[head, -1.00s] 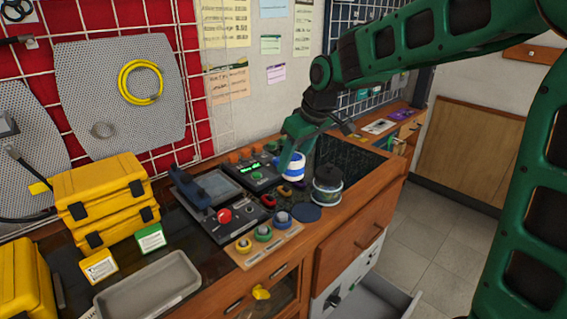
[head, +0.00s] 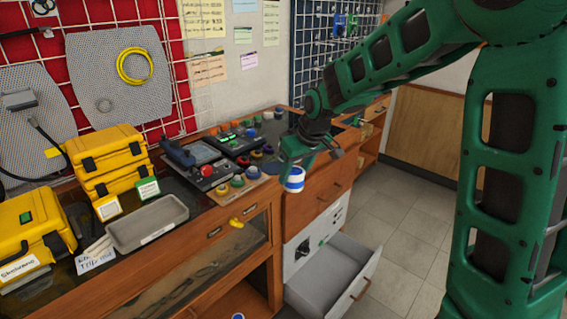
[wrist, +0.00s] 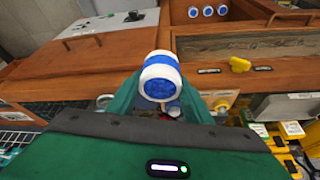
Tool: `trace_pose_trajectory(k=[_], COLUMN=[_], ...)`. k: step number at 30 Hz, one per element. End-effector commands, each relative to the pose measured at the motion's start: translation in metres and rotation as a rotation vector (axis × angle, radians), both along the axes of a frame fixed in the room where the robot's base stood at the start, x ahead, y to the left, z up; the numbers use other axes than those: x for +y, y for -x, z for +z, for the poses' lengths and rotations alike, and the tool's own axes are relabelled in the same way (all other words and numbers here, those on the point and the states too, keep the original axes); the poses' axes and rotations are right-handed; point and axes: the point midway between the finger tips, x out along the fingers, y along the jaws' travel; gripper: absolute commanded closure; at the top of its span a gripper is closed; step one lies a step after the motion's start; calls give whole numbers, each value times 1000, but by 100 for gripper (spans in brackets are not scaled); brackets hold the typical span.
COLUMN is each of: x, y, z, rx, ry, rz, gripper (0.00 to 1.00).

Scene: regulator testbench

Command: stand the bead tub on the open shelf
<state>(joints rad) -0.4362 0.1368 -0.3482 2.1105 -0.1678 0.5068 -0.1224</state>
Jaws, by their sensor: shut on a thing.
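The bead tub is a small white tub with a blue band (head: 294,180). My gripper (head: 296,166) is shut on it and holds it in the air by the front of the wooden bench, near the upper drawer. In the wrist view the tub (wrist: 160,77) sits between the two green fingers (wrist: 160,98), its end towards the camera. The open shelf (head: 246,301) is low in the bench, below the glass-front drawer. A blue-and-white round thing (head: 238,317) shows there at the picture's bottom edge. The wrist view shows several similar ones (wrist: 208,11) in a row.
A grey drawer (head: 335,272) stands pulled out low, to the right of the shelf. A yellow handle (head: 236,223) sticks out from the glass front. The bench top holds a grey tray (head: 147,222), yellow cases (head: 110,155) and control boxes. The floor (head: 410,240) at right is clear.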

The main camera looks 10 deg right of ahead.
Motion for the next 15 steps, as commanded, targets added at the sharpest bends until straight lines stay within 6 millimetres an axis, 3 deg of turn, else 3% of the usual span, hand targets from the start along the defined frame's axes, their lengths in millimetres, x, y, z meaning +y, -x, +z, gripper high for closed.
trace_pose_trajectory(k=[10, 15], x=[-69, -94], y=[0, 3], z=[-73, -93], rx=[2, -5], ry=[8, 14], rz=[-247, -325], gripper=[83, 83])
